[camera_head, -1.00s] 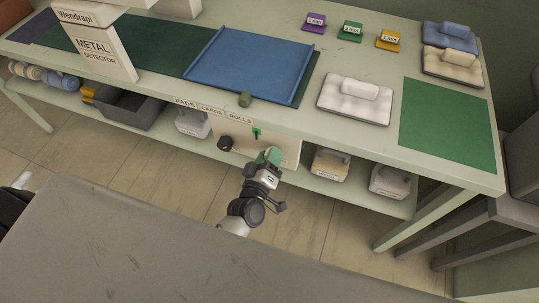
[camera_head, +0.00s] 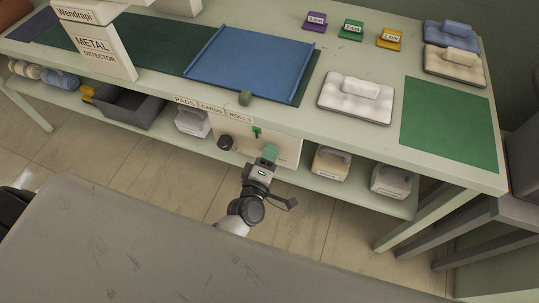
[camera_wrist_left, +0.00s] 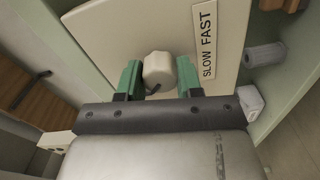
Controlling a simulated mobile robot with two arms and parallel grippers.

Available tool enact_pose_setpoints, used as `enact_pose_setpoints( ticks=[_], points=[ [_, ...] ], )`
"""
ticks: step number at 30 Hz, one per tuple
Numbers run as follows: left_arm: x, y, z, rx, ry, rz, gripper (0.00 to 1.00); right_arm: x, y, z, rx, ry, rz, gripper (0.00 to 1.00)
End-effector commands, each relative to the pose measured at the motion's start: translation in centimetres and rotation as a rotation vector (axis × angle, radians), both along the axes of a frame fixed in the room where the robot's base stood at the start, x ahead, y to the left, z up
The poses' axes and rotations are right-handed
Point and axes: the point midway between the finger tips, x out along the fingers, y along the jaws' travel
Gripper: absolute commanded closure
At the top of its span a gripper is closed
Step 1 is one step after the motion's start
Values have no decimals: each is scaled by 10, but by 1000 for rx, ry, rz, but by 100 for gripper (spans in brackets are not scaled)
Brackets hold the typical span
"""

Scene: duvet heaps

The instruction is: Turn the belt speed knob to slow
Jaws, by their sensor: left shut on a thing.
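The belt speed knob (camera_wrist_left: 158,70) is a cream, faceted knob on a pale panel in the left wrist view, with a dark mark on its lower side. My left gripper (camera_wrist_left: 158,78) has its green fingers on either side of the knob and is shut on it. A label reading SLOW FAST (camera_wrist_left: 204,40) runs up the panel to the right of the knob. In the head view, my left gripper (camera_head: 269,153) is at the control panel (camera_head: 288,150) under the table's front edge and hides the knob there. My right gripper is not in view.
A black knob (camera_head: 225,143) and a green switch (camera_head: 257,132) sit on the panel to the left of the gripper. The tabletop (camera_head: 340,140) overhangs just above. Pale cases (camera_head: 331,164) stand on the lower shelf to the right. A grey surface (camera_head: 130,250) fills the foreground.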

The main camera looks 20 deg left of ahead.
Motion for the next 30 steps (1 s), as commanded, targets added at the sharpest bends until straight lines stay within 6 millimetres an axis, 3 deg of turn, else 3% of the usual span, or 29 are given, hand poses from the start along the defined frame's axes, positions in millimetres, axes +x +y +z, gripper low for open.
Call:
enact_pose_setpoints(
  ticks=[10, 11, 15, 25, 30],
  points=[
    [0, 0, -1, -5, 2, 0, 88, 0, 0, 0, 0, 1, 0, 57],
    [0, 0, -1, -5, 2, 0, 62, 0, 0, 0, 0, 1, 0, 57],
    [0, 0, -1, -4, 1, 0, 40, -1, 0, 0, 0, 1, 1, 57],
    [-3, 0, -1, -3, 1, 0, 39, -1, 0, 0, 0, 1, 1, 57],
    [-27, 1, -2, -3, 4, 0, 39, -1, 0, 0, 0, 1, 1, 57]
  ],
)
